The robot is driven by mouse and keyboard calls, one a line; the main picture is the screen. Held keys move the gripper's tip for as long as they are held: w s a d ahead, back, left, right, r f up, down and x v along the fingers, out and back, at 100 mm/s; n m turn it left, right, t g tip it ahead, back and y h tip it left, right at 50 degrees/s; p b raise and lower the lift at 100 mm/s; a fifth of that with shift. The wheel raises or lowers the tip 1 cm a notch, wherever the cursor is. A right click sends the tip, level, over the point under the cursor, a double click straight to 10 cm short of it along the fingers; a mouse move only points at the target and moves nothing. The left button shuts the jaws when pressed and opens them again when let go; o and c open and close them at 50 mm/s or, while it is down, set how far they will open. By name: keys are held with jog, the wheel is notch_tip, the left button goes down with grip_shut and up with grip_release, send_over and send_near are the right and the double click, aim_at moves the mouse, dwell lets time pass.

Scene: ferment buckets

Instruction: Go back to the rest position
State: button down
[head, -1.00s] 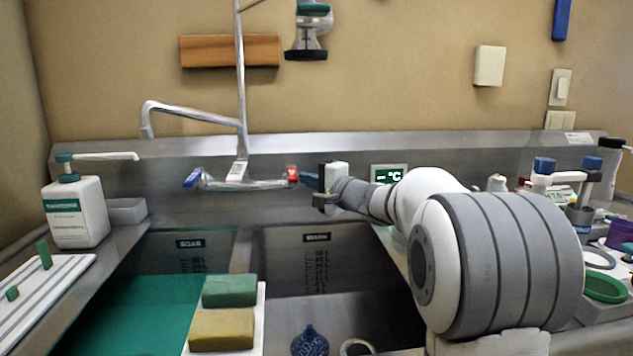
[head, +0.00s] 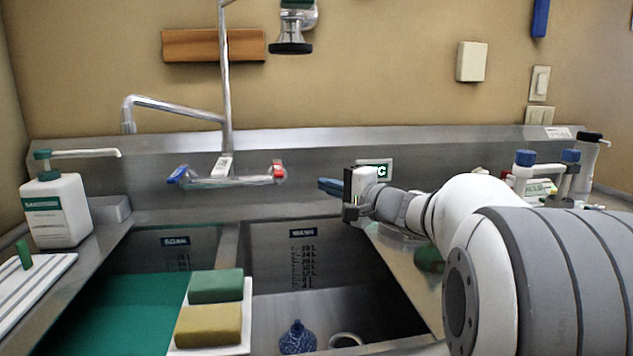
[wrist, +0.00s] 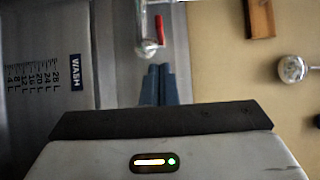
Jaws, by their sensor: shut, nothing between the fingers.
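My gripper (head: 331,187) reaches left from the arm in the head view, above the back edge of the wash basin and in front of the steel backsplash. Its blue fingers are together and hold nothing. In the wrist view the two blue fingers (wrist: 158,85) lie side by side, shut, pointing toward the tap's red handle (wrist: 160,29). The gripper is apart from the tap (head: 228,178), which stands to its left in the head view.
The green-filled soak basin (head: 125,310) and the wash basin (head: 360,270) lie below. A divider tray (head: 248,318) holds green and yellow sponges. A pump bottle (head: 57,212) stands left. Blue-capped bottles (head: 524,172) stand right, behind my arm. A blue item (head: 298,340) sits in the wash basin.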

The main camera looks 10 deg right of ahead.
jog(key=s+a+f+n+g+p, duration=0.1)
jog(key=s+a+n+g+p, duration=0.5)
jog(key=s+a+g+p, duration=0.5)
jog(key=s+d+n+g+h+p, duration=0.1)
jog(key=s+d+n+h+p, duration=0.2)
jog(key=s+p, duration=0.3)
jog(key=s+d+n+g+h+p, duration=0.1)
jog(key=s+d+n+h+p, duration=0.2)
jog(key=s, duration=0.9)
jog(key=h+p, duration=0.3)
jog(key=p, duration=0.1)
jog(key=shift+s+r, duration=0.35)
jog(key=shift+s, duration=0.05)
